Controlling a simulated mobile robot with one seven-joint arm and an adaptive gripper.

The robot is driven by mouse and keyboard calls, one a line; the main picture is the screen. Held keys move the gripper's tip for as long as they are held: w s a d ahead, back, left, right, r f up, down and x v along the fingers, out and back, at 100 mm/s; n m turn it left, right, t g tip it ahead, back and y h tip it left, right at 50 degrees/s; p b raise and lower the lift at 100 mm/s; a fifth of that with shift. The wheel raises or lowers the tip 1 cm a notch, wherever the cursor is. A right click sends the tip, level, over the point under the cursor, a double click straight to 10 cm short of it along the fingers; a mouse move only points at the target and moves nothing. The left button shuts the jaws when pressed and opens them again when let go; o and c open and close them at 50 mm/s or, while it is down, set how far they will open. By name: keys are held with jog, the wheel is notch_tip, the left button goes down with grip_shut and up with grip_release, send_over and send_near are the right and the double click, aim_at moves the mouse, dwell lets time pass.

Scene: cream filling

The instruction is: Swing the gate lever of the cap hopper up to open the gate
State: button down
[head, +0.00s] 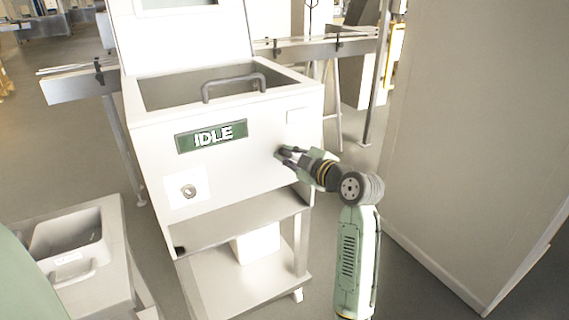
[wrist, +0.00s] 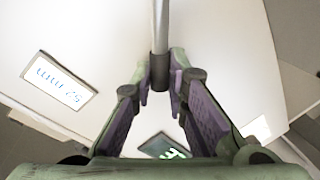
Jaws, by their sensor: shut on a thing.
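The cap hopper (head: 255,165) is a white box with an open top and a green display reading IDLE (head: 212,136). My gripper (head: 282,152) is at the right part of its front face in the head view. In the wrist view the gate lever (wrist: 160,25) is a thin grey rod ending in a darker grip (wrist: 159,70). My gripper (wrist: 160,88) is shut on that grip, with one finger on each side. In the head view the lever is hidden behind my gripper.
A labelled plate (wrist: 59,83) shows in the wrist view. A bin on a stand (head: 70,240) is at left; a large pale wall (head: 475,130) is at right.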

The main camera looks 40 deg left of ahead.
aim_at(299, 134)
jog(key=w+r+m, duration=0.1)
jog(key=m, duration=0.1)
jog(key=w+d+r+m+y+b, duration=0.1)
jog(key=w+m, duration=0.1)
jog(key=shift+d+r+m+g, duration=0.15)
jog(key=shift+m+g, duration=0.15)
jog(key=shift+m, duration=0.1)
jog(key=shift+w+d+r+m+y+b, duration=0.15)
jog(key=shift+w+d+m+y+b, duration=0.15)
jog(key=shift+w+m, duration=0.65)
jog(key=shift+w+d+r+m+y+b, duration=0.25)
jog(key=shift+w+m, duration=0.3)
jog(key=shift+m, duration=0.7)
jog(key=shift+d+f, duration=0.1)
jog(key=c, duration=1.6)
grip_release()
jog(key=shift+o, duration=0.2)
jog(key=v, duration=1.2)
